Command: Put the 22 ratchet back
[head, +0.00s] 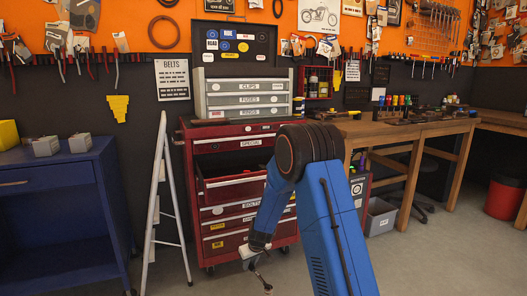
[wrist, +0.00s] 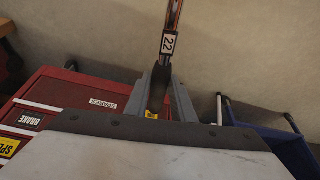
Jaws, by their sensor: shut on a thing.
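My gripper (head: 256,261) is shut on the 22 ratchet and holds it in the air in front of the red tool chest (head: 190,172). In the wrist view the ratchet (wrist: 168,45) stands out from between my fingers (wrist: 160,92), with a white "22" label on its shaft. In the head view the ratchet (head: 265,283) hangs down below the gripper, small and dark. One drawer (head: 234,189) of the chest looks pulled out; my arm hides its right part. The chest also shows in the wrist view (wrist: 70,88), with "SPARES" and "BRAKE" labels.
A white folded ladder (head: 158,200) leans left of the chest. A blue cabinet (head: 60,205) stands at far left, a wooden workbench (head: 410,128) at right. A grey bin (head: 381,216) sits under the bench. Floor in front of the chest is clear.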

